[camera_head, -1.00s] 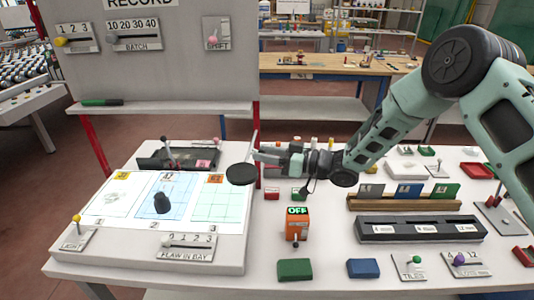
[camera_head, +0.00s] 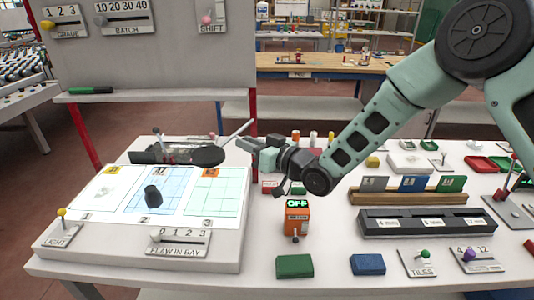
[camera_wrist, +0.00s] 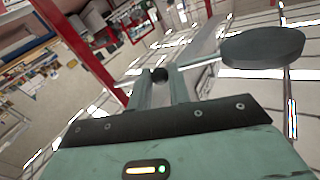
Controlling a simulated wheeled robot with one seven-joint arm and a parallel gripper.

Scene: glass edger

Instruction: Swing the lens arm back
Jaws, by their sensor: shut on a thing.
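The lens arm's dark round lens (camera_head: 208,157) is over the back edge of the light table (camera_head: 190,253), beside the dark base (camera_head: 150,155). A thin pale rod (camera_head: 240,130) slants up near the lens. In the wrist view the lens (camera_wrist: 262,46) shows at the upper right, with a bar running left from it towards my fingers. My gripper (camera_head: 241,145) is just right of the lens. In the wrist view my gripper (camera_wrist: 160,85) is shut on a small dark knob (camera_wrist: 159,75) between its fingertips.
The light table bears three lit sheets, with a dark piece (camera_head: 153,195) on the middle one. The upright board (camera_head: 150,65) stands close behind. An orange box reading OFF (camera_head: 297,218) stands right of the light table. Racks and tiles fill the right side.

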